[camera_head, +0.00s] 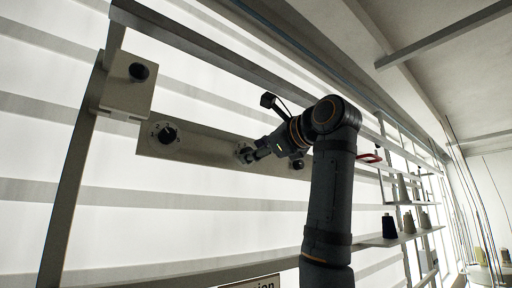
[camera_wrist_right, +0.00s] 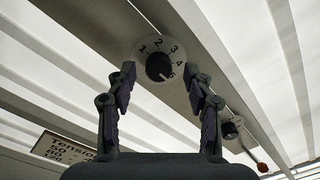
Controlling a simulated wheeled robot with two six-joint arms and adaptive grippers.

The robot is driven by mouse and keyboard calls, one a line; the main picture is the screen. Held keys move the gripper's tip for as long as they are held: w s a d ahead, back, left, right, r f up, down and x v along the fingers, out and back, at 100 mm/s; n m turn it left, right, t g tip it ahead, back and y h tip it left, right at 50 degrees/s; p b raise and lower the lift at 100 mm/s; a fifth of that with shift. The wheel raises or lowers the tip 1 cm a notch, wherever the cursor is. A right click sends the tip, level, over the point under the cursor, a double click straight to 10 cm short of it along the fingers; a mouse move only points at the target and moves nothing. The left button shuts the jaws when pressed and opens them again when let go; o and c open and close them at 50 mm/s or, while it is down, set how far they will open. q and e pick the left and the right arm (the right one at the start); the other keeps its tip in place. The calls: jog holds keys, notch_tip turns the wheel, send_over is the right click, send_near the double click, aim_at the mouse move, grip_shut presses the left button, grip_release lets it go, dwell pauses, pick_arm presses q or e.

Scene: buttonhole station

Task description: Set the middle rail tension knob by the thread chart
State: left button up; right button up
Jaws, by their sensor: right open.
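The rail (camera_head: 205,150) carries several dark round knobs on pale dials. The middle knob (camera_wrist_right: 158,67) shows in the right wrist view on a dial numbered 1 to 5; its pale mark seems to point to the lower right, near 5. In the head view it (camera_head: 243,150) is partly hidden by my right gripper (camera_head: 251,154). My right gripper, also in the wrist view (camera_wrist_right: 163,88), is open, its fingers below and either side of the knob. Contact is not clear. A chart headed "Tension" (camera_wrist_right: 66,148) is partly visible; its rows are cut off. My left gripper is not in view.
The left knob (camera_head: 167,134) is on the same rail, and another knob (camera_wrist_right: 229,129) is to the right. A box with a black knob (camera_head: 139,72) is at upper left. Thread cones (camera_head: 389,227) stand on shelves at right. A red item (camera_head: 370,157) sticks out near my arm.

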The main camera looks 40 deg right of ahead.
jog(key=shift+w, duration=0.15)
jog(key=shift+c, duration=0.4)
jog(key=shift+w+f, duration=0.1)
jog(key=shift+w, duration=0.05)
jog(key=shift+c, duration=1.2)
jog(key=shift+w, duration=0.15)
jog(key=shift+c, duration=1.3)
jog(key=c, duration=0.5)
jog(key=shift+f, duration=0.1)
grip_shut()
pick_arm(q)
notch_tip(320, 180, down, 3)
jog(key=b, duration=0.2)
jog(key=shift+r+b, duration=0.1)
jog(key=shift+b, duration=0.3)
pick_arm(e)
jog(key=n, duration=1.8)
jog(key=shift+w+f+y, duration=0.1)
jog(key=shift+f+y, duration=0.05)
jog(key=shift+y, duration=0.15)
